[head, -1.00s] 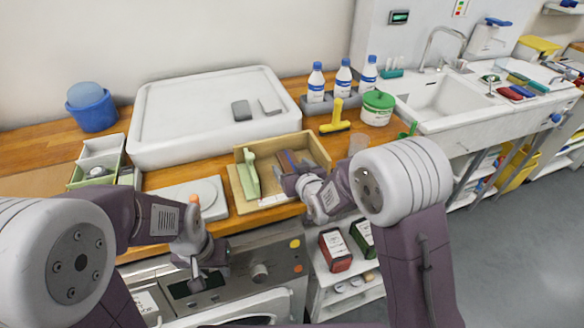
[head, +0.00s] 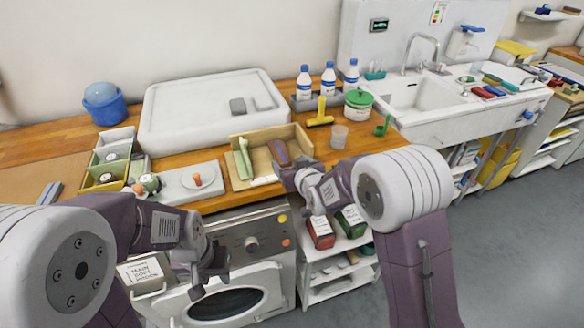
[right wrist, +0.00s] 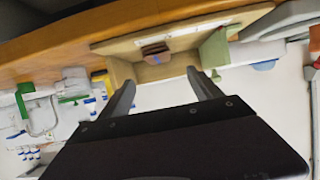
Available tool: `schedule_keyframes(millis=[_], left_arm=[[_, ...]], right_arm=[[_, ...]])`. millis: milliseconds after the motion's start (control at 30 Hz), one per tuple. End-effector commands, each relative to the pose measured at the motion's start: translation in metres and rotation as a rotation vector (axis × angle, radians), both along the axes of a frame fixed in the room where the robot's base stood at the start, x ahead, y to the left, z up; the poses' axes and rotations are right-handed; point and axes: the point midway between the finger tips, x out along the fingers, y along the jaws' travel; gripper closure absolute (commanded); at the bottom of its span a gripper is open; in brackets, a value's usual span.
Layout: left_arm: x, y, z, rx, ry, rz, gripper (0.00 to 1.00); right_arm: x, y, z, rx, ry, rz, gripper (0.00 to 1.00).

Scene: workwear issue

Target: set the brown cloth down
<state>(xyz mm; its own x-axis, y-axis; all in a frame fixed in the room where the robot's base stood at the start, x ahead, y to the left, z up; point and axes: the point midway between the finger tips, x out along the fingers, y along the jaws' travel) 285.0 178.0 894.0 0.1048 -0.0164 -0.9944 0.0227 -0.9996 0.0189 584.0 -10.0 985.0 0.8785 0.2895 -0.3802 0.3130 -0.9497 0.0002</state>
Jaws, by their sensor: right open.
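The brown cloth (head: 279,152), with a blue stripe, lies in the open wooden box (head: 302,136) on the worktop. In the right wrist view the cloth (right wrist: 155,53) is a small folded brown piece inside the box (right wrist: 118,47). My right gripper (head: 284,173) is at the front edge of the box, just short of the cloth. In the right wrist view its two fingers (right wrist: 162,78) are wide apart with nothing between them. My left gripper (head: 210,282) hangs in front of the washing machine, away from the cloth; its jaw gap is unclear.
A green item (head: 244,160) stands at the box's left side. Left of it are a grey scale-like plate (head: 205,176) and a divided bin (head: 112,150). A yellow tool (head: 320,112), clear cup (head: 339,136) and green-lidded tub (head: 357,112) stand right.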

Motion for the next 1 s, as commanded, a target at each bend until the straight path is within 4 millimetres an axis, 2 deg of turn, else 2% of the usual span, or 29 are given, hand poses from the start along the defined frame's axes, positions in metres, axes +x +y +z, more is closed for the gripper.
schedule_keyframes(millis=[300,367,400,467,500,567,600,700,800,900,1000], left_arm=[[0.0,0.0,0.0,0.0,0.0,0.0,0.64],[0.0,0.0,0.0,0.0,0.0,0.0,0.64],[0.0,0.0,0.0,0.0,0.0,0.0,0.64],[0.0,0.0,0.0,0.0,0.0,0.0,0.64],[0.0,0.0,0.0,0.0,0.0,0.0,0.64],[0.0,0.0,0.0,0.0,0.0,0.0,0.64],[0.0,0.0,0.0,0.0,0.0,0.0,0.64],[0.0,0.0,0.0,0.0,0.0,0.0,0.64],[0.0,0.0,0.0,0.0,0.0,0.0,0.64],[0.0,0.0,0.0,0.0,0.0,0.0,0.64],[0.0,0.0,0.0,0.0,0.0,0.0,0.64]], right_arm=[[0.001,0.0,0.001,0.0,0.001,0.0,0.26],[-0.003,-0.006,-0.002,-0.007,0.024,-0.009,0.26],[-0.011,-0.018,-0.009,-0.02,0.073,-0.027,0.26],[-0.037,-0.049,-0.025,-0.052,0.206,-0.071,0.26],[-0.063,-0.072,-0.039,-0.074,0.32,-0.108,0.26],[-0.112,-0.105,-0.059,-0.103,0.501,-0.161,0.26],[-0.146,-0.123,-0.069,-0.116,0.614,-0.193,0.26],[-0.224,-0.153,-0.084,-0.134,0.853,-0.253,0.26],[-0.277,-0.165,-0.089,-0.138,1.004,-0.286,0.26],[-0.299,-0.169,-0.091,-0.14,1.069,-0.298,0.26],[-0.301,-0.169,-0.091,-0.141,1.075,-0.299,0.26]])
